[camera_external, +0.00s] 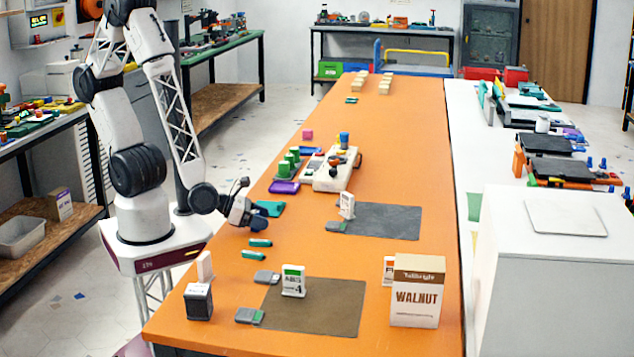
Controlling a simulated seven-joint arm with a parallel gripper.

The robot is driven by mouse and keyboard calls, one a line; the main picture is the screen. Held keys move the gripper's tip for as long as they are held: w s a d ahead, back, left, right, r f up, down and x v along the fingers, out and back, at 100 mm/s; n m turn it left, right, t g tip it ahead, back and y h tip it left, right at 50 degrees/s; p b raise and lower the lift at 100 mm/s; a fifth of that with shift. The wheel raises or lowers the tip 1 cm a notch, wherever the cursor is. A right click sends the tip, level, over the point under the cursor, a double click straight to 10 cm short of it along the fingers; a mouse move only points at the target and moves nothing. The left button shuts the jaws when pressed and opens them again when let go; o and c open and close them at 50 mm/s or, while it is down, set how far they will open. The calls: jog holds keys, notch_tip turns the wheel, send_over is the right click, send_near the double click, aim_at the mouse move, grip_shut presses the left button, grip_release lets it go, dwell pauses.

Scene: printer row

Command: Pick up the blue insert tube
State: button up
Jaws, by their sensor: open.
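A small blue upright cylinder (344,138), which looks like the blue insert tube, stands at the far end of a cream block (333,172). The block also carries small orange, red and dark parts. My gripper (256,219) is low over the left side of the orange table, in front of and to the left of the block. It is open, with no object visible in it. It is well apart from the blue cylinder and close beside a teal flat piece (269,208). Its fingertips are small and hard to make out.
Green cylinders (288,164) and a purple tray (284,187) stand left of the block. A small white box (347,205) stands by a grey mat (385,220). A walnut box (417,290) is at the front right. The orange table's far middle is mostly clear.

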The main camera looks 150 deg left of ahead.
jog(key=c, duration=1)
jog(key=shift+r, duration=0.15)
jog(key=shift+r, duration=0.85)
jog(key=shift+s+d+r, duration=0.15)
jog(key=shift+r, duration=0.3)
jog(key=shift+s+d+r, duration=0.1)
jog(key=shift+s+r, duration=0.05)
jog(key=shift+r, duration=0.25)
jog(key=s+d, duration=0.2)
jog(key=s, duration=0.2)
jog(key=s+d+r, duration=0.1)
jog(key=s+d, duration=0.2)
jog(key=s, duration=0.1)
jog(key=s+d, duration=0.3)
jog(key=s, duration=0.2)
jog(key=shift+r, duration=0.15)
